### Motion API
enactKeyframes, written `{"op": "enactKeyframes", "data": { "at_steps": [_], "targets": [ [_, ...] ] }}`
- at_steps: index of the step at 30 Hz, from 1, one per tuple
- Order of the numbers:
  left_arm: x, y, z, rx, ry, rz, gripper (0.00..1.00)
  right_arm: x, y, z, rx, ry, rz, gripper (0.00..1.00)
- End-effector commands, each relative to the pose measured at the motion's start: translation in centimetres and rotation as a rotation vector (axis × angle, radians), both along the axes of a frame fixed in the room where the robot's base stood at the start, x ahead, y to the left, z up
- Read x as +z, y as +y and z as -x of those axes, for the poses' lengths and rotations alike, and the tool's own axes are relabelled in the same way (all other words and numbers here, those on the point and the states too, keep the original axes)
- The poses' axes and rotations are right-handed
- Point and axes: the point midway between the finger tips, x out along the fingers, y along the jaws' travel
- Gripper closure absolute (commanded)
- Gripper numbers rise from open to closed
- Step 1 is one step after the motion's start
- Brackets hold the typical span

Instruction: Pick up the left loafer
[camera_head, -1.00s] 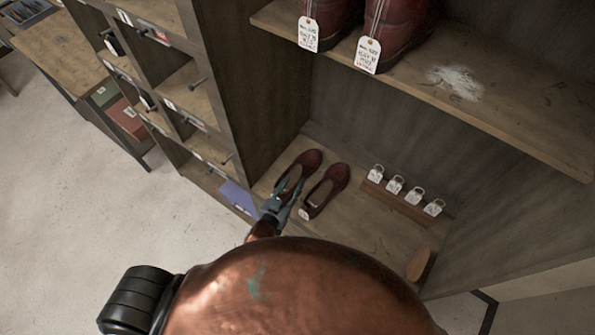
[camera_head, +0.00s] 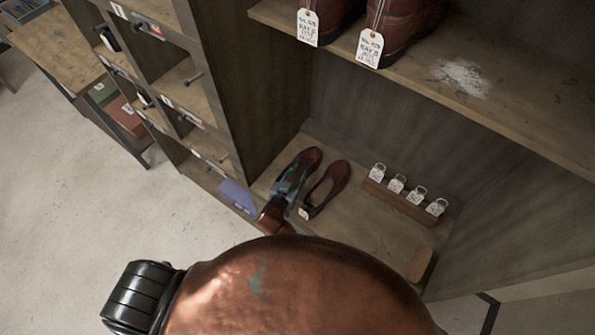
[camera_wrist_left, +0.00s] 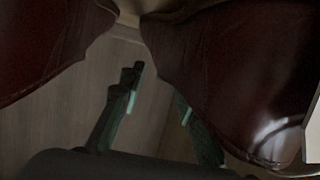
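The left loafer (camera_head: 312,156), dark red, lies on the lower shelf with its toe toward the back. The right loafer (camera_head: 339,174) lies beside it with a white tag at its heel end. My left gripper (camera_head: 291,180) is at the left loafer and hides much of its heel and opening. In the left wrist view two dark red shoe surfaces loom close, and the gripper's fingers (camera_wrist_left: 160,100) stand apart with bare wood between them. Which finger touches a shoe, I cannot tell. My right gripper is not in view.
A wooden rack (camera_head: 400,203) with several tagged rings stands right of the loafers, and a tan wooden piece (camera_head: 420,264) lies in front. An upper shelf (camera_head: 500,95) holds tagged boots. A cubby divider (camera_head: 225,90) rises at left.

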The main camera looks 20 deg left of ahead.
Motion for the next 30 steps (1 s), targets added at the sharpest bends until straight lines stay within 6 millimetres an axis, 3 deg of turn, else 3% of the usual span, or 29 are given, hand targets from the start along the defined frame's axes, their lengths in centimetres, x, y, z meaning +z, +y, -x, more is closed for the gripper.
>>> {"op": "enactKeyframes", "data": {
  "at_steps": [3,16,30],
  "targets": [
    [0.00,-0.11,0.02,-0.001,0.000,0.000,0.71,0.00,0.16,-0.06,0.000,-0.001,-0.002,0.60],
    [0.00,-0.11,0.04,-0.001,0.000,0.000,1.00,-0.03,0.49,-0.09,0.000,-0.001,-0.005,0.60],
    [-0.03,-0.10,0.05,-0.001,0.001,-0.001,1.00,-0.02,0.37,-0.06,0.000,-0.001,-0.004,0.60]
  ]
}}
